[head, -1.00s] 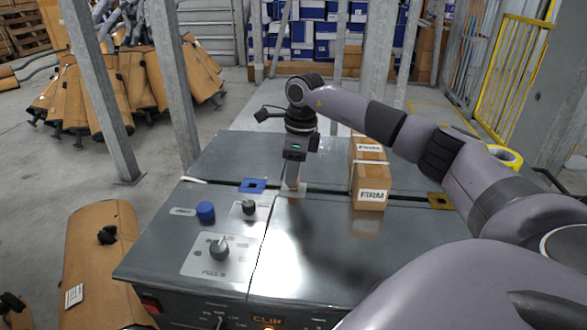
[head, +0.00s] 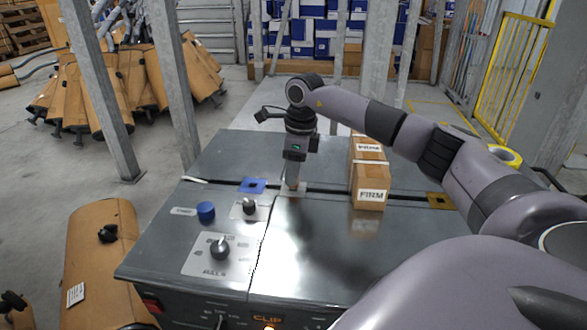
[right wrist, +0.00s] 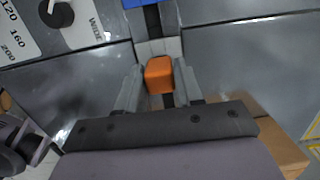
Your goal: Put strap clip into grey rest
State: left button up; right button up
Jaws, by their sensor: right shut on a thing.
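My right gripper (head: 292,182) points down over the strap slot near the middle of the machine top. In the right wrist view it is shut on an orange block, the strap clip (right wrist: 159,75), held between the two grey fingers. The light grey rest (right wrist: 158,47) shows just beyond the clip, lying across the dark strap slot. In the head view the rest is mostly hidden by the fingers. I cannot tell whether the clip touches it. My left gripper is not in view.
A blue square piece (head: 253,185) lies left of the gripper on the strap line, a yellow-brown one (head: 440,201) far right. A carton marked FIRM (head: 371,180) stands right of the gripper. Knobs (head: 220,250) sit at front left. The front right top is clear.

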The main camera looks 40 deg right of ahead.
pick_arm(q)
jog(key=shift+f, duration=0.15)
pick_arm(e)
jog(key=shift+f, duration=0.4)
jog(key=o, duration=1.1)
jog(key=shift+d+r, duration=0.1)
jog(key=shift+r, duration=0.65)
jog(key=r, duration=0.3)
jog(key=r+p, duration=0.1)
jog(key=r, duration=0.1)
jog(key=shift+s+d+r, duration=0.2)
jog(key=shift+s+r, duration=0.05)
jog(key=shift+s, duration=0.1)
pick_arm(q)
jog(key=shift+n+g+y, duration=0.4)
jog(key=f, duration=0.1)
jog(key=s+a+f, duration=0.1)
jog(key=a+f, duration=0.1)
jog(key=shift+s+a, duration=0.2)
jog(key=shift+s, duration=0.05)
